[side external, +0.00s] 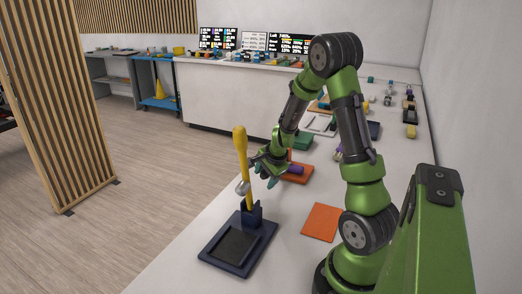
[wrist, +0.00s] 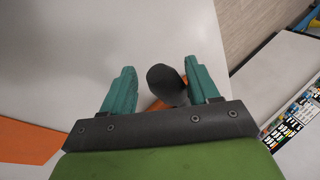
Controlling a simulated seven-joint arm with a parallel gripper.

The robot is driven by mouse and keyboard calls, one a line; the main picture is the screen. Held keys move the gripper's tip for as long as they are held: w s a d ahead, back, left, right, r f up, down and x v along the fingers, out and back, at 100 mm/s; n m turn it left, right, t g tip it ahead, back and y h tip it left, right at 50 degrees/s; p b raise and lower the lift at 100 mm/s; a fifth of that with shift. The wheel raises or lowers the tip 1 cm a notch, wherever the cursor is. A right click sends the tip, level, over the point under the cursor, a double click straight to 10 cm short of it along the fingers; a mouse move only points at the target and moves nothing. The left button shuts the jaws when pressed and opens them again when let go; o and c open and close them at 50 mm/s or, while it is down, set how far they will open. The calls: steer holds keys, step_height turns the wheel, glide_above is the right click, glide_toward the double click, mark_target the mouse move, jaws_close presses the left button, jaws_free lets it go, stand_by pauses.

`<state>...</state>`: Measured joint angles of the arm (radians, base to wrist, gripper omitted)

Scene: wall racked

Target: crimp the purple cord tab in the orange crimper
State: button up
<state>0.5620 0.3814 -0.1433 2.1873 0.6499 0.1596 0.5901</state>
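My gripper (side external: 264,175) is at mid-counter in the side view, just behind and right of a yellow-handled lever. In the wrist view its teal fingers (wrist: 160,66) are apart, and a dark rounded cylinder end (wrist: 166,86) shows between them, touching neither visibly. Orange shows just under that end. In the side view a purple cylindrical piece (side external: 294,168) lies at an orange base (side external: 299,179), just right of my fingers. They may be the orange crimper and its handle; I cannot tell. No separate purple cord tab is clearly seen.
A navy press (side external: 239,262) with an upright yellow handle (side external: 241,145) stands at the front left. A flat orange sheet (side external: 322,222) lies right of it. A green block (side external: 302,141) and several small items are farther back. Bare counter lies between press and sheet.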

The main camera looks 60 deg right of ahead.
steer(key=v, duration=1.6)
steer(key=shift+s+r, duration=0.2)
steer(key=shift+r, duration=0.05)
steer(key=shift+w+a, duration=0.1)
steer(key=shift+a, duration=0.05)
steer(key=w+d+f+n, duration=0.1)
steer(key=w+f, duration=0.1)
steer(key=f, duration=0.2)
steer(key=w+d+f+n+g+h, duration=0.1)
steer(key=w+d+f, duration=0.1)
steer(key=f, duration=0.2)
steer(key=w+d+f+n+g, duration=0.1)
steer(key=w+f+n, duration=0.1)
steer(key=f, duration=0.3)
steer(key=shift+w+d+h, duration=0.1)
steer(key=shift+d+h, duration=0.2)
steer(key=shift+d, duration=0.05)
steer(key=shift+r, duration=0.1)
steer(key=shift+c, duration=0.2)
jaws_close()
